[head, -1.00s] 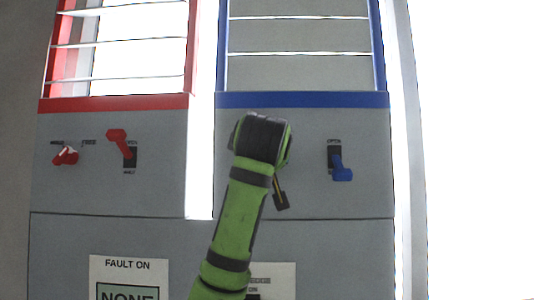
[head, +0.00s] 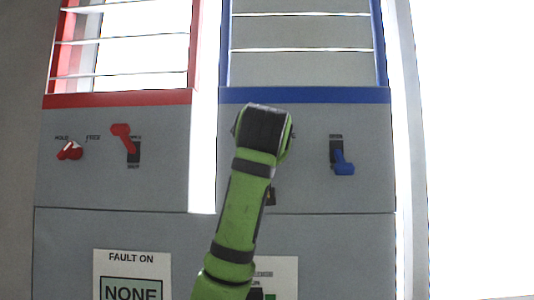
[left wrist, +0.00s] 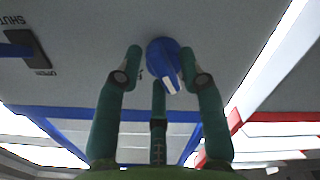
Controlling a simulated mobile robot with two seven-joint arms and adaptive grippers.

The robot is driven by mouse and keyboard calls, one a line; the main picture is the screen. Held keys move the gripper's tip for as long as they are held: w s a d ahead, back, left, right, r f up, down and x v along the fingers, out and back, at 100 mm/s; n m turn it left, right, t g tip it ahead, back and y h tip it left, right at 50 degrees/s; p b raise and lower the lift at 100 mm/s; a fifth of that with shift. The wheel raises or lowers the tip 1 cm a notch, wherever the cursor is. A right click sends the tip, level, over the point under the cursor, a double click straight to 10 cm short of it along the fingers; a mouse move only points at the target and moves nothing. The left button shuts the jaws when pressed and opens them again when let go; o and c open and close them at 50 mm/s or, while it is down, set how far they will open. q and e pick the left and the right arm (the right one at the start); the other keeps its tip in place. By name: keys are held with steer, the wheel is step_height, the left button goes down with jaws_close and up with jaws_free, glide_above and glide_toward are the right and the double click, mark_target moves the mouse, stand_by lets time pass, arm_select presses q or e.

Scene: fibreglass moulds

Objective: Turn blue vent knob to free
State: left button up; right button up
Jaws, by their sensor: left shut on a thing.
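The blue vent knob (left wrist: 163,62) is a round blue knob with a white pointer stripe, seen in the left wrist view. My left gripper (left wrist: 163,70) has its green fingers around the knob and is shut on it. The fingers on either side partly cover its edges, and a third finger reaches up below it. In the head view my green and black left arm hides the knob and most of the gripper. The knob's labels are hidden or unreadable, so I cannot tell which setting it points to. My right gripper is not in view.
A blue lever (head: 343,163) sits on the grey panel (head: 370,125) right of my arm. A red knob (head: 69,150) and a red lever (head: 124,138) sit on the left panel. A fault sign (head: 132,259) hangs below them.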

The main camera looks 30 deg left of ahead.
arm_select(q)
steer(key=m+b, duration=0.1)
steer(key=m, duration=0.3)
steer(key=shift+m, duration=0.3)
steer(key=m, duration=0.2)
steer(key=m+b, duration=0.1)
steer(key=shift+a+f+m, duration=0.1)
steer(key=shift+f+m, duration=0.1)
steer(key=shift+m, duration=0.2)
steer(key=shift+a+f+m+b, duration=0.15)
steer(key=shift+m+b, duration=0.1)
steer(key=shift+m, duration=1.45)
steer(key=shift+f+m+b, duration=0.15)
steer(key=shift+m+b, duration=0.1)
steer(key=shift+m, duration=1.45)
steer(key=o, duration=0.9)
steer(key=shift+c, duration=0.2)
